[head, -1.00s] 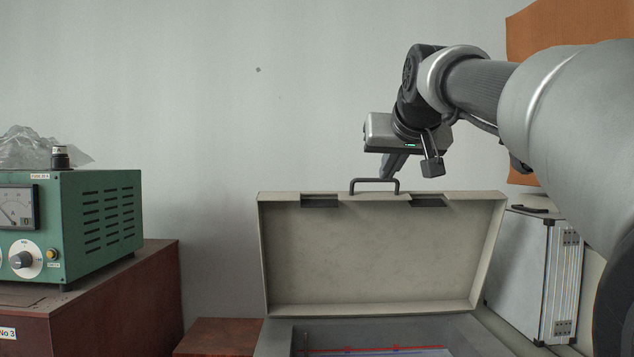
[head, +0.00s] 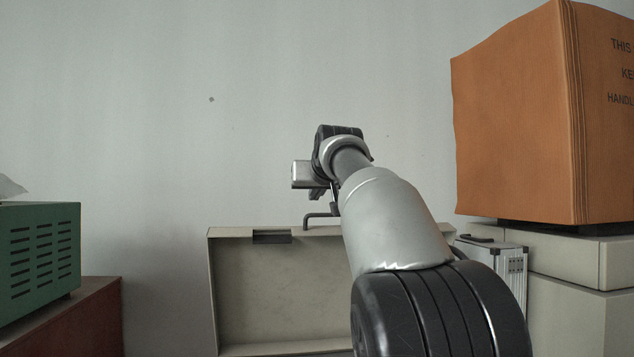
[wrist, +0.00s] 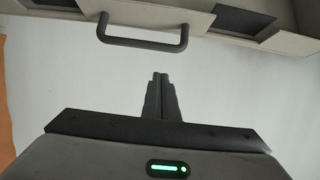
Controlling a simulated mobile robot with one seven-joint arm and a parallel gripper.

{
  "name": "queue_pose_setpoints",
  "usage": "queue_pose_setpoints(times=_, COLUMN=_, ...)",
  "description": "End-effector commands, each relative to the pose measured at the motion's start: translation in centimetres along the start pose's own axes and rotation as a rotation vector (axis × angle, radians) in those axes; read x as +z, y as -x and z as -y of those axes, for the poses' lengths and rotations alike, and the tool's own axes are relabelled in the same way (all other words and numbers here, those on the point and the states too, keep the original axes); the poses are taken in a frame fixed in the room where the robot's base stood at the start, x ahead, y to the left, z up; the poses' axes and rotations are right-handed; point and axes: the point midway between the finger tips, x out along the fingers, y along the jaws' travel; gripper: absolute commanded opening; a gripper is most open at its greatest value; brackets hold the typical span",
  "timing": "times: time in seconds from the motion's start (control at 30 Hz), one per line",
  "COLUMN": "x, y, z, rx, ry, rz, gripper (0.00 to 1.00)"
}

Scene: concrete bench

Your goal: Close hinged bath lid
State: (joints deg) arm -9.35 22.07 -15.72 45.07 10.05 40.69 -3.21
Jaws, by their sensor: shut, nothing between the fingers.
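The bath lid (head: 283,290) is beige and stands open, upright, in the head view, with its inner side facing me. A dark handle (head: 308,217) sticks up from its top edge. My gripper (head: 318,196) is above and close to the handle, partly hidden by my arm. In the wrist view my gripper (wrist: 160,82) has its fingers together with nothing between them. The handle (wrist: 143,43) and the lid's edge (wrist: 135,13) lie across the top of that view, apart from the fingertips. My arm covers the lid's right part. The bath itself is below the head view.
A green instrument box (head: 40,250) stands on a red-brown cabinet (head: 100,318) at the left. At the right are a silver case (head: 500,262), beige boxes (head: 575,300) and a large orange-brown box (head: 510,120). The wall behind is plain.

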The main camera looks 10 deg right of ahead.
Motion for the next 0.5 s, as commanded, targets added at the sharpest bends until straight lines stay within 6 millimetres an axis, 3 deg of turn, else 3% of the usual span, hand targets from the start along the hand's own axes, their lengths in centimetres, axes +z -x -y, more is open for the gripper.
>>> queue_pose_setpoints(times=0.03, x=1.3, y=0.4, z=0.1, rx=-0.003, ry=-0.001, rz=-0.001, gripper=0.00)
queue_pose_setpoints(times=0.2, x=2.8, y=1.0, z=0.1, rx=-0.002, ry=0.000, rz=-0.001, gripper=0.00)
queue_pose_setpoints(times=0.5, x=3.4, y=1.4, z=0.0, rx=-0.001, ry=0.000, rz=-0.001, gripper=0.00)
